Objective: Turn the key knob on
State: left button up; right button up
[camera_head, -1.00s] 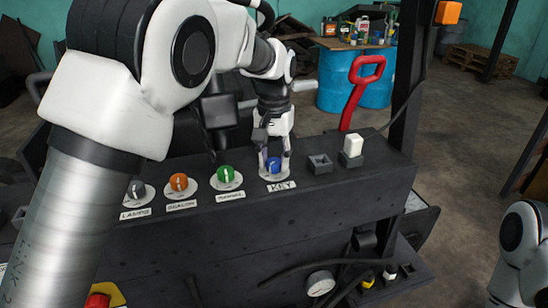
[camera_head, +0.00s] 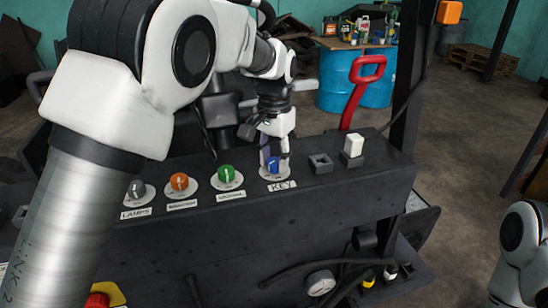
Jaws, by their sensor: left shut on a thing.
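The blue key knob (camera_head: 273,166) stands on its pale round plate on the black panel, above the KEY label (camera_head: 282,186). My left gripper (camera_head: 274,160) points down over it and is shut on the knob, with its fingers on either side. The fingers hide part of the knob, so its exact angle is hard to tell. Of my right arm, only a white part shows at the lower right edge; its gripper is out of view.
Grey (camera_head: 137,190), orange (camera_head: 179,182) and green (camera_head: 226,174) knobs sit left of the key. An empty square socket (camera_head: 320,163) and a white rocker switch (camera_head: 353,147) are to its right. A red lever (camera_head: 362,92) rises behind the panel. A black post stands at right.

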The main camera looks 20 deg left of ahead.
aim_at(275, 161)
pick_arm(q)
jog(key=o, duration=1.1)
jog(key=shift+f, duration=0.15)
jog(key=shift+o, duration=0.2)
jog(key=shift+w, duration=0.1)
notch_tip(275, 161, up, 12)
